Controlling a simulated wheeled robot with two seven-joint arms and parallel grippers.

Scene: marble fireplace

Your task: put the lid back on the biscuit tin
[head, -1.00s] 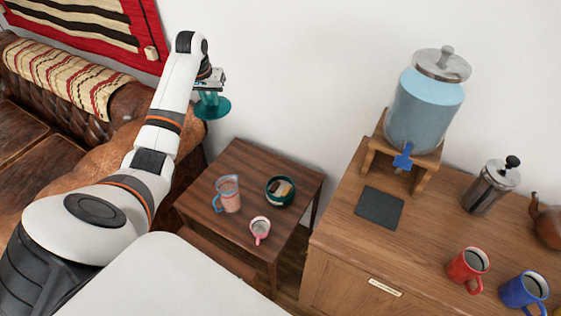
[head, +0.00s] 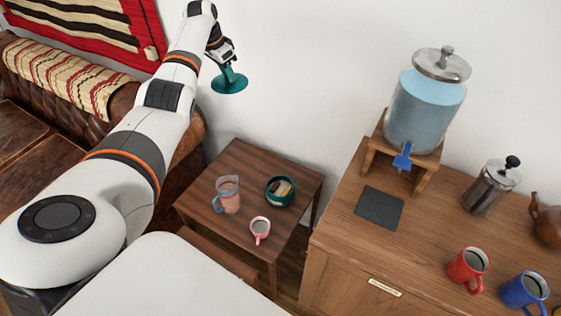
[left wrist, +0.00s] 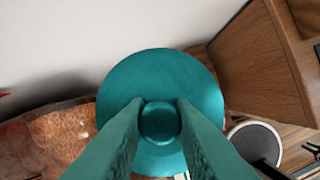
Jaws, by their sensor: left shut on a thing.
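The biscuit tin (head: 280,192) is a round dark green tin standing open on the small wooden side table, with biscuits showing inside. My left gripper (head: 227,66) is shut on the knob of the teal lid (head: 230,85). It holds the lid in the air above and to the left of the tin, beyond the table's far edge in the head view. In the left wrist view the lid (left wrist: 160,75) is a broad disc, and its round knob (left wrist: 160,122) sits between the two fingers. My right gripper is not in view.
On the side table (head: 240,160), a glass jug (head: 228,196) and a pink-handled cup (head: 260,228) stand close to the tin. A wooden cabinet (head: 330,238) with a drinks dispenser (head: 425,105) stands at the right. A leather sofa (head: 40,115) is at the left.

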